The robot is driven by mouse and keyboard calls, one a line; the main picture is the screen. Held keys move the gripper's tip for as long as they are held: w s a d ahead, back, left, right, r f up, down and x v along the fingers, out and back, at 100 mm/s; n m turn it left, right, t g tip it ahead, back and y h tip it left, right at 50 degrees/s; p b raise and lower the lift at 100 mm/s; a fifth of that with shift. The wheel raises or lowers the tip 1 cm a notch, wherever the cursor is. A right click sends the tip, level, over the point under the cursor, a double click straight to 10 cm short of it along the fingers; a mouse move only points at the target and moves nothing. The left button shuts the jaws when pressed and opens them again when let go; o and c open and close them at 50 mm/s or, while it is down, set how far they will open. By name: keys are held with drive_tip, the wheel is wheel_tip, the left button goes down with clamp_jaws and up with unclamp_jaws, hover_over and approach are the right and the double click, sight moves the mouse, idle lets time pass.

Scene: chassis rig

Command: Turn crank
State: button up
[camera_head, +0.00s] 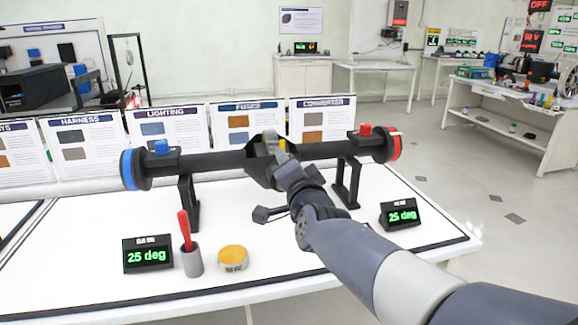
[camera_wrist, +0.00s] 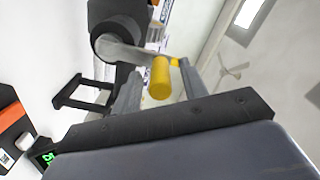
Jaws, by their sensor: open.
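The rig is a long black horizontal bar (camera_head: 218,162) on two black stands, with a blue left end (camera_head: 128,169) and a red right end (camera_head: 395,147). The crank shows best in the wrist view: a grey crank arm (camera_wrist: 125,52) runs from a black round hub (camera_wrist: 113,36) to a yellow handle (camera_wrist: 160,80). My gripper (camera_wrist: 161,70) is open, and the yellow handle appears between its two fingers. I cannot tell whether either finger touches it. In the head view my gripper (camera_head: 272,152) is at the middle of the bar and hides most of the crank.
Two displays reading 25 deg stand on the white table (camera_head: 330,262): a left display (camera_head: 148,255) and a right display (camera_head: 400,214). A grey cup (camera_head: 192,262) with a red-handled tool and a yellow roll (camera_head: 233,258) stand near the front. Labelled panels (camera_head: 166,130) line the back.

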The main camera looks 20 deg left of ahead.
drive_tip(key=v, duration=1)
drive_tip(key=shift+p, duration=0.4)
drive_tip(key=x, duration=1.1)
drive_tip(key=shift+s+b, duration=0.1)
drive_tip(key=shift+b, duration=0.2)
drive_tip(key=shift+s, duration=0.1)
